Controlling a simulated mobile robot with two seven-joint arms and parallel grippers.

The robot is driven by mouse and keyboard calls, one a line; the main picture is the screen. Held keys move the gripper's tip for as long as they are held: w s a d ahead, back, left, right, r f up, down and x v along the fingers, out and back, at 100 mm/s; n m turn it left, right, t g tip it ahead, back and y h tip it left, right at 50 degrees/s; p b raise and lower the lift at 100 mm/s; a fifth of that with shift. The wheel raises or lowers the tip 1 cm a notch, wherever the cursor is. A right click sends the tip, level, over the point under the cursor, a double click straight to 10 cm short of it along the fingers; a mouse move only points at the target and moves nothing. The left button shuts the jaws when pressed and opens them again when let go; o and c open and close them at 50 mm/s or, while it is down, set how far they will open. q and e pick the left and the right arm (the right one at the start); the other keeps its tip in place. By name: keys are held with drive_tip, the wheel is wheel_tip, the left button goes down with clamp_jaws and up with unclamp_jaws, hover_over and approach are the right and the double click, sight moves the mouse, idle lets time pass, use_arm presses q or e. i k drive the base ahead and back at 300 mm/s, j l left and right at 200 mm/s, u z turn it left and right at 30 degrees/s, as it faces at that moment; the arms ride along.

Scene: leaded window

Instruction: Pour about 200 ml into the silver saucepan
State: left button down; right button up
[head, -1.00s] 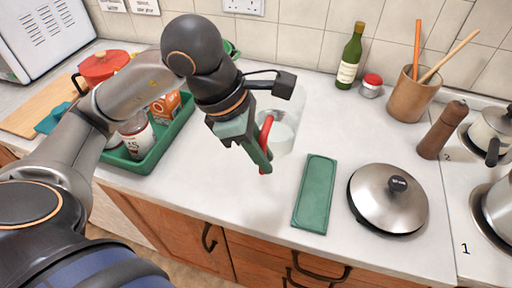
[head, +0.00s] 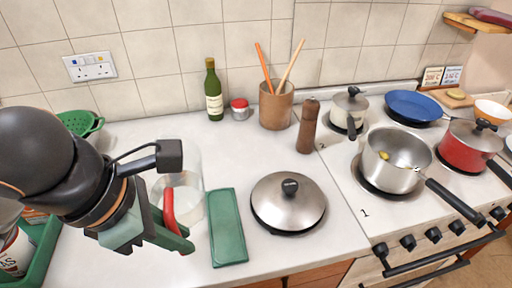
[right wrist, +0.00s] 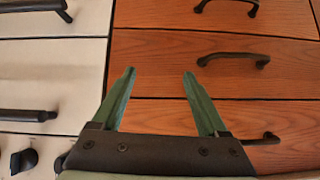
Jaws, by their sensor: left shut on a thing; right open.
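The silver saucepan (head: 391,176) stands upright and uncovered on the front left hob ring, its black handle pointing to the front right. Small yellowish spots show inside it; I cannot tell what they are. My left gripper (head: 170,232) is shut on the red handle of a clear jug (head: 190,199), well to the left of the saucepan. The jug looks upright, with pale contents low inside; the gripper hides part of it. My right gripper (right wrist: 159,73) is open and empty in the right wrist view, in front of drawer fronts. It is not in the head view.
A steel lid (head: 275,207) and a green mat (head: 228,230) lie on the counter between jug and saucepan. A pepper mill (head: 308,128) stands behind. A cream pot (head: 348,107), blue pan (head: 412,105) and red pot (head: 468,146) surround the saucepan.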

sight(404, 148)
drive_tip(key=k, duration=0.95)
